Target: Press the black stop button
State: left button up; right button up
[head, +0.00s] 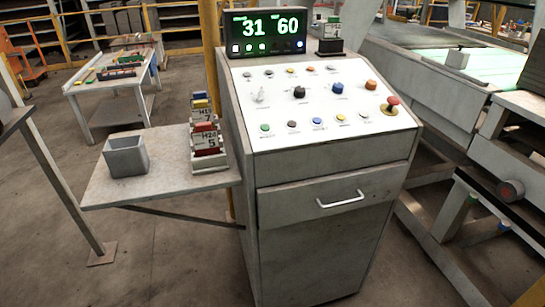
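A grey control console (325,173) stands in the middle of the head view with a white sloped panel. A round black button (299,93) sits in the panel's middle row. A grey-white knob (260,96) is to its left, and a blue button (337,88) and an orange button (371,85) are to its right. A red mushroom button (392,102) on a yellowish base is at the panel's right edge. Nothing covers the black button; any lettering is too small to read. Neither of my grippers is in view.
A display (268,34) reading 31 and 60 stands behind the panel. A row of small coloured buttons (317,121) runs along the panel's front. A side shelf (160,187) at left holds a grey box (125,156) and a card rack (207,150). Space above the panel is clear.

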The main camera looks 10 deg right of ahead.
aim_at(291, 124)
jog(key=k+j+z, duration=0.1)
jog(key=j+z, duration=0.2)
jog(key=k+j+z, duration=0.3)
jog(key=j, duration=0.15)
jog(key=j+z, duration=0.3)
jog(key=k, duration=0.05)
